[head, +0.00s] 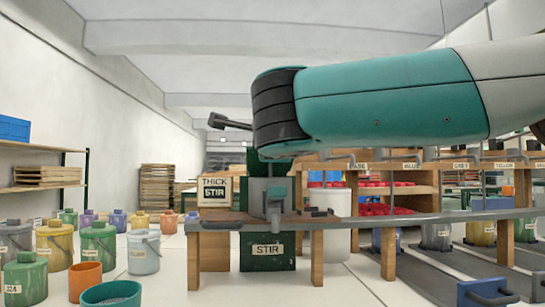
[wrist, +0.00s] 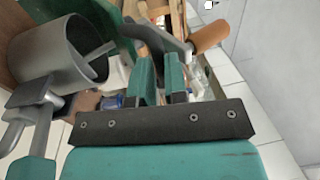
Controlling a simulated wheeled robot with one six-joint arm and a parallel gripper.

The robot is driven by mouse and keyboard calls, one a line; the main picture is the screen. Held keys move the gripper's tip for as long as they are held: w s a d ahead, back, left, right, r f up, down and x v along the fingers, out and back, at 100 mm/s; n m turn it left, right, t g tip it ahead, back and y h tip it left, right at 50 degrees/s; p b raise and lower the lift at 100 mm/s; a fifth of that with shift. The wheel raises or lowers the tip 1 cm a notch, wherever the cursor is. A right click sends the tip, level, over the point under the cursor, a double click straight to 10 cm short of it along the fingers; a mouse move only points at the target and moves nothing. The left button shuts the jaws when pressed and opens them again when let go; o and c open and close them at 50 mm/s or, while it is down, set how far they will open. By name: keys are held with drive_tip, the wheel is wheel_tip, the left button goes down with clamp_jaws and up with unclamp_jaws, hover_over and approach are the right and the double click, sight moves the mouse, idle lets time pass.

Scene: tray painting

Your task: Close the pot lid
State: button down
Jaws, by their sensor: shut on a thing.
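The edge of a dark green part (wrist: 128,48) shows behind the bar. I cannot tell for sure which piece is the pot lid. In the head view, my teal arm crosses in front and hides most of the gripper.
Several coloured paint pots (head: 99,243) stand on the pale floor at left, with bare floor between.

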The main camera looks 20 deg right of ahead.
drive_tip(key=shift+s+a+f+t+b, duration=0.15)
drive_tip(key=shift+f+t+b, duration=0.3)
drive_tip(key=shift+b, duration=0.55)
drive_tip(key=c, duration=1.1)
unclamp_jaws()
drive_tip(key=shift+c, duration=0.2)
